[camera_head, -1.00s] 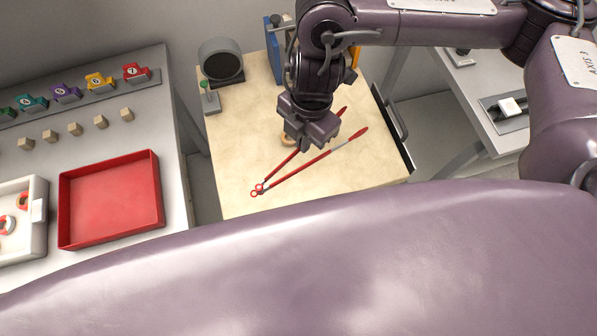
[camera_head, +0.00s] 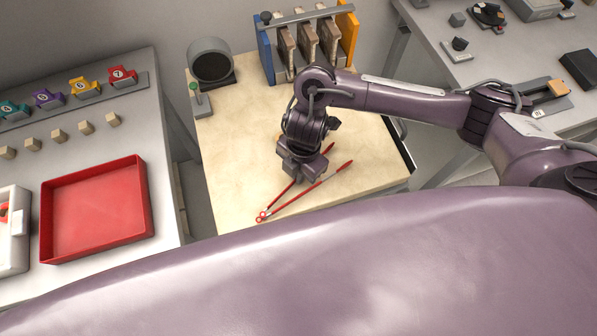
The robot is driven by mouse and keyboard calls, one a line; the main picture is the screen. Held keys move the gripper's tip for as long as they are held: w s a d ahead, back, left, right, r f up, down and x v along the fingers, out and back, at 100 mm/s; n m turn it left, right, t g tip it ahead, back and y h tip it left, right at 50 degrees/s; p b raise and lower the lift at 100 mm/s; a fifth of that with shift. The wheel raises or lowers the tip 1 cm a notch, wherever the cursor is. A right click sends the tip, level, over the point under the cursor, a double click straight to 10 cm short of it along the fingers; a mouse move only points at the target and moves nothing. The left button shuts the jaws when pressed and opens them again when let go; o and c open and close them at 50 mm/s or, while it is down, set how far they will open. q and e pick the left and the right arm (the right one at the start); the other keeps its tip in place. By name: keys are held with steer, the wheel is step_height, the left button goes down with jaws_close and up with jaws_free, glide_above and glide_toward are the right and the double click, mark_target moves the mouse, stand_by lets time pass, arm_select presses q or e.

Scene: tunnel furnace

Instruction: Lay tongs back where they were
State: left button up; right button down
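The tongs (camera_head: 320,178) have red-tipped long arms, spread apart, and a ringed end at the lower left. They are low over the front part of the pale wooden table (camera_head: 236,150); I cannot tell whether they touch it. My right gripper (camera_head: 298,180) points down from above at the middle of the tongs. It appears shut on them, since they travel with it, but its fingertips are largely hidden. My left gripper is not in view.
A dark round-mouthed device (camera_head: 211,62) and a green-knobbed lever (camera_head: 200,101) stand at the table's back left. A blue-and-orange rack (camera_head: 265,45) stands behind. A red tray (camera_head: 97,208) sits on the left bench. The table's left front is clear.

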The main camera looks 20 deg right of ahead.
steer(key=shift+f, duration=0.15)
steer(key=c, duration=1.6)
jaws_free()
steer(key=shift+c, duration=0.2)
steer(key=shift+w+r, duration=0.1)
steer(key=shift+r, duration=0.55)
step_height(320, 180, up, 11)
steer(key=d+p, duration=0.1)
steer(key=p, duration=0.1)
steer(key=shift+w+p, duration=0.3)
steer(key=shift+p, duration=0.05)
steer(key=shift+d, duration=0.1)
